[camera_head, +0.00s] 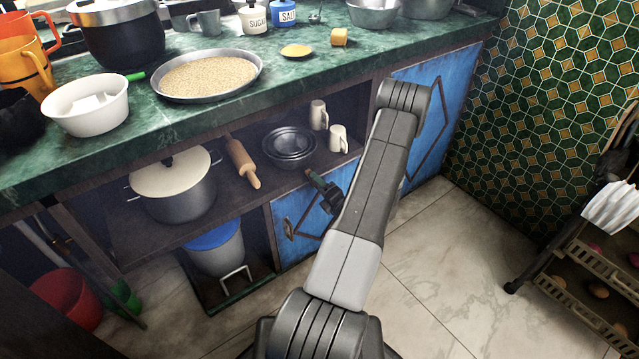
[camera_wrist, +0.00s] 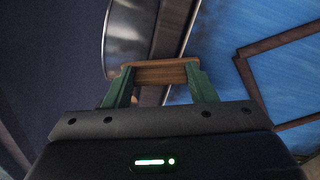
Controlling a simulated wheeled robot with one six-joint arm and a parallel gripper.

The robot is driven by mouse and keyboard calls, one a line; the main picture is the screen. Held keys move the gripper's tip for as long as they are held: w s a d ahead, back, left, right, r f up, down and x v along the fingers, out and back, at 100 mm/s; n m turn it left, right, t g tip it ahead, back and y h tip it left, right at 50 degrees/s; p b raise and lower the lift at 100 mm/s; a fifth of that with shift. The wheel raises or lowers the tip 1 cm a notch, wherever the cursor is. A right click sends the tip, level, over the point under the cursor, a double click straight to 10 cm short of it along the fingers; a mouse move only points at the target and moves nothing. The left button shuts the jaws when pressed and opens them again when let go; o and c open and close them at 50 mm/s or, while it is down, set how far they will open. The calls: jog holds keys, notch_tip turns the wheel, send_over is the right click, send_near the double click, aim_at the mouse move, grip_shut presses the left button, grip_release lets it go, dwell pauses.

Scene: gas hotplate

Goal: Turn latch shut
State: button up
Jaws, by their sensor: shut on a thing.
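The latch (camera_wrist: 160,73) is a small brown wooden bar, seen in the wrist view between the two green fingers of my gripper (camera_wrist: 160,84). The fingers are shut on it, one at each end. Just beyond it is a blue door panel with brown trim (camera_wrist: 252,62). In the head view my gripper (camera_head: 318,186) is at the top edge of the lower blue cabinet door (camera_head: 296,215). My arm and gripper cover part of that door, and the latch cannot be made out clearly there.
Above the door, an open shelf holds metal bowls (camera_head: 289,143), two cream mugs (camera_head: 338,138), a rolling pin (camera_head: 242,163) and a lidded pot (camera_head: 172,188). The green marble counter (camera_head: 345,65) overhangs it. A slatted rack (camera_head: 590,285) stands at right. The tiled floor between is clear.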

jog(key=shift+m+p, duration=0.35)
jog(key=shift+m, duration=1.45)
jog(key=shift+f, duration=0.1)
jog(key=o, duration=1)
jog(key=shift+s+d, duration=0.1)
jog(key=shift+d, duration=0.05)
jog(key=p+v, duration=0.2)
jog(key=v, duration=1.1)
jog(key=shift+s+d, duration=0.15)
jog(key=shift+s, duration=0.1)
jog(key=shift+w, duration=0.1)
jog(key=b+x, duration=0.2)
jog(key=x, duration=1.1)
jog(key=shift+w+a, duration=0.25)
